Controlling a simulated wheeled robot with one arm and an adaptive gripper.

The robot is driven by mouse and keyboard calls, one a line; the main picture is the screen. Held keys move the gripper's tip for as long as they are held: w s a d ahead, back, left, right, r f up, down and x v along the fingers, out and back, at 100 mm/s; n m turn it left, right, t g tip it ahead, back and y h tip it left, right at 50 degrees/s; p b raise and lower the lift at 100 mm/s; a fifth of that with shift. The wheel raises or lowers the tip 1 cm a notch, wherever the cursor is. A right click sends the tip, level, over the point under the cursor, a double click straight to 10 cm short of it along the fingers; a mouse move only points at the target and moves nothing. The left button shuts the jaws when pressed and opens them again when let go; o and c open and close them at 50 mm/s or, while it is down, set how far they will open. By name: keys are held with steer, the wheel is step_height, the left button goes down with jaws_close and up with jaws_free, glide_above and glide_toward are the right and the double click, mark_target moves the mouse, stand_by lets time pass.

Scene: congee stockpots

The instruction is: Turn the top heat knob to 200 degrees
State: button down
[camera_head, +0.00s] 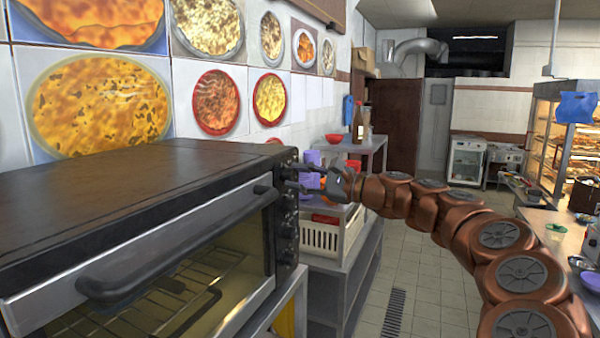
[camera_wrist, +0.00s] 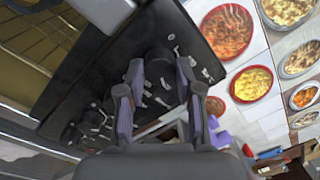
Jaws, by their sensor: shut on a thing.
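The black toaster oven (camera_head: 130,185) stands at the left in the head view, with its dark control panel (camera_head: 286,215) on its right side. The top heat knob (camera_wrist: 160,62) is a dark round knob at the upper end of the panel, with pale dial marks around it in the wrist view. My gripper (camera_head: 300,178) reaches the panel's upper part from the right. In the wrist view its two fingers (camera_wrist: 160,78) lie on either side of the top knob and are shut on it. The dial numbers are too small to read, and the fingers partly hide the knob.
The oven door handle (camera_head: 170,250) juts out in front of the glass door. More knobs sit lower on the panel, one showing in the wrist view (camera_wrist: 72,132). A metal shelf (camera_head: 345,270) with a white basket stands behind. The tiled floor is clear.

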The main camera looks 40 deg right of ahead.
stand_by(0.6)
steer(key=c, duration=0.8)
jaws_free()
steer(key=shift+o, duration=0.2)
steer(key=v, duration=1.2)
